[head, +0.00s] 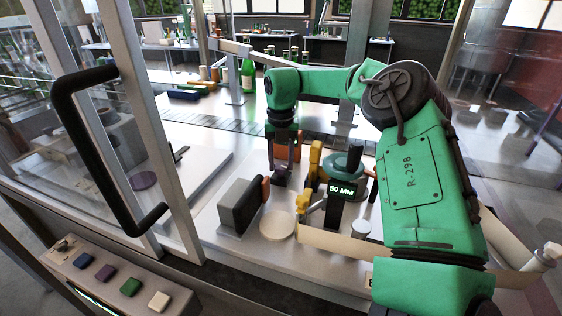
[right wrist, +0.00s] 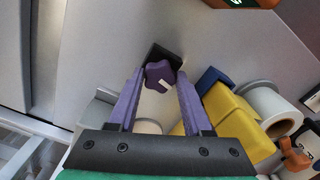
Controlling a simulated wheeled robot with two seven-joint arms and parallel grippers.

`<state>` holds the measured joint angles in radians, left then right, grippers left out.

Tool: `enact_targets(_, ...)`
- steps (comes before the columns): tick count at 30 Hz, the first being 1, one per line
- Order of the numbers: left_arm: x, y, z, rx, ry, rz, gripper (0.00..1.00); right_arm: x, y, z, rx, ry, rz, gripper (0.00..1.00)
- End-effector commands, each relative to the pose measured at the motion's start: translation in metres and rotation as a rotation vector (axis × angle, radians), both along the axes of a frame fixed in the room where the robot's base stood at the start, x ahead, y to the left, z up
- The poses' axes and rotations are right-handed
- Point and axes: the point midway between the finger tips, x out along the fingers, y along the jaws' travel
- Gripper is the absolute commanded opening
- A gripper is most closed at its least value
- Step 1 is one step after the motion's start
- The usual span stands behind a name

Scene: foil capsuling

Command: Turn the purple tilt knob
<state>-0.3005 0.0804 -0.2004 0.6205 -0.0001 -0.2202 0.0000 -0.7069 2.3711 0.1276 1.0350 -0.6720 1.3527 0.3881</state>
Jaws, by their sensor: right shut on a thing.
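The purple tilt knob (right wrist: 158,76) is lobed, with a pale mark on its face, and sits by a dark plate in the right wrist view. My right gripper (right wrist: 160,78) has its two purple fingers on either side of the knob and is shut on it. In the head view my right gripper (head: 281,166) points down at the far side of the work plate, left of the yellow part; the knob is hard to make out there. My left gripper is not in view.
A yellow part (head: 314,160) and a black "50 MM" sign (head: 342,189) stand just right of my gripper. A grey block (head: 241,206) stands nearer. A framed glass door with a black handle (head: 75,140) is at left, above a button panel (head: 105,273).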

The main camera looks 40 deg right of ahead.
Motion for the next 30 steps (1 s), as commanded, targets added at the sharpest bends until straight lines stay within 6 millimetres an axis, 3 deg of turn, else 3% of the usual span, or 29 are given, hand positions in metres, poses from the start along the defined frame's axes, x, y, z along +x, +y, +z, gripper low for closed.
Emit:
enact_targets(17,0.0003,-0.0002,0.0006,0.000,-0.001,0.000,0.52,0.0023,-0.0003,0.0036,-0.002,-0.011,0.038,0.00)
enact_targets(18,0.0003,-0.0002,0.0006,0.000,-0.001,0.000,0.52,0.0023,-0.0003,0.0036,-0.002,-0.011,0.038,0.57)
enact_targets(20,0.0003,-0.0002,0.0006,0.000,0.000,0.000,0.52,0.0021,-0.0003,0.0032,-0.002,-0.010,0.038,0.80)
enact_targets(30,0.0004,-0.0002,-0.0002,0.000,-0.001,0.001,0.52,0.0009,-0.0002,0.0026,-0.002,-0.004,0.037,0.80)
